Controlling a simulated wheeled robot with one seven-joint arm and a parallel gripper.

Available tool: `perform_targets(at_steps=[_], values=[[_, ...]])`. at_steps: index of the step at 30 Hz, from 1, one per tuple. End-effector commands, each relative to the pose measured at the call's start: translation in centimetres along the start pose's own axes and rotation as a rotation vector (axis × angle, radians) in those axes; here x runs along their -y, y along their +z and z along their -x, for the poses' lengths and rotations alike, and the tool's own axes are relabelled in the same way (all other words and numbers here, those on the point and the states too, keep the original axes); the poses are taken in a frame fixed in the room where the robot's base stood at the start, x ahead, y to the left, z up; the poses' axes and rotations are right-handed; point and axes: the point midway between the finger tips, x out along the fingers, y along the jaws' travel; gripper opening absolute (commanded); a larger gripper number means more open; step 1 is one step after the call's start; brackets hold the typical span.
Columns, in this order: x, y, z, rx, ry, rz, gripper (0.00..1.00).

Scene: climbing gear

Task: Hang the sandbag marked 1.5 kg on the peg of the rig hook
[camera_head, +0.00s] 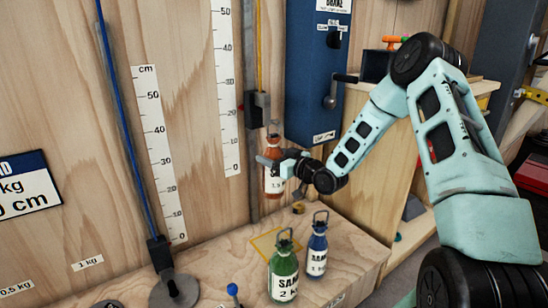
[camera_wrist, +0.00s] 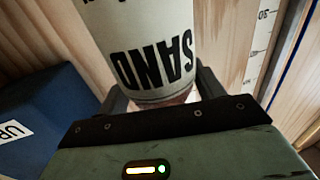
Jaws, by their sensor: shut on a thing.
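The orange sandbag (camera_head: 273,184), with a white label that seems to read 1.5, hangs upright in my gripper (camera_head: 272,161). My gripper is shut on its upper part. In the wrist view the sandbag's white label (camera_wrist: 145,45) shows the word SAND upside down, between the fingers (camera_wrist: 160,98). The rig hook (camera_head: 258,108) is a dark block at the lower end of the yellow rope, just above and left of the bag's top. Its peg is not clear, and I cannot tell whether the bag's loop touches it.
A green sandbag marked 2 kg (camera_head: 284,275) and a blue one marked 1 kg (camera_head: 317,250) stand on the wooden bench (camera_head: 215,262). A blue brake box (camera_head: 318,75) is on the wall right of the hook. A blue rope (camera_head: 125,125) runs at left.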

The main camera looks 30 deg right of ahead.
Motion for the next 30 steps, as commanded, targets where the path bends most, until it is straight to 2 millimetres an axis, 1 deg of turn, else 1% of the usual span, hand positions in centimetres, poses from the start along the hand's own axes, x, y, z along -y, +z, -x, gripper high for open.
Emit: perform_targets(at_steps=[1,14,15,17,23,24,26,29,30], values=[[0.0,-0.4,-0.1,-0.009,0.0,0.003,0.0],[0.0,-0.4,-0.1,-0.009,-0.001,0.003,0.0],[0.0,-0.4,-0.1,-0.009,-0.001,0.003,0.76],[0.0,-0.4,-0.1,-0.008,0.0,0.003,0.92],[0.0,-0.2,-0.1,-0.004,0.0,0.001,0.93],[0.0,0.2,0.1,0.005,0.0,-0.002,0.93],[0.0,0.2,0.2,0.005,0.001,-0.002,0.93],[-0.1,0.1,0.7,0.005,0.001,-0.001,0.93],[-0.1,0.1,1.2,0.005,0.001,-0.001,0.93]])
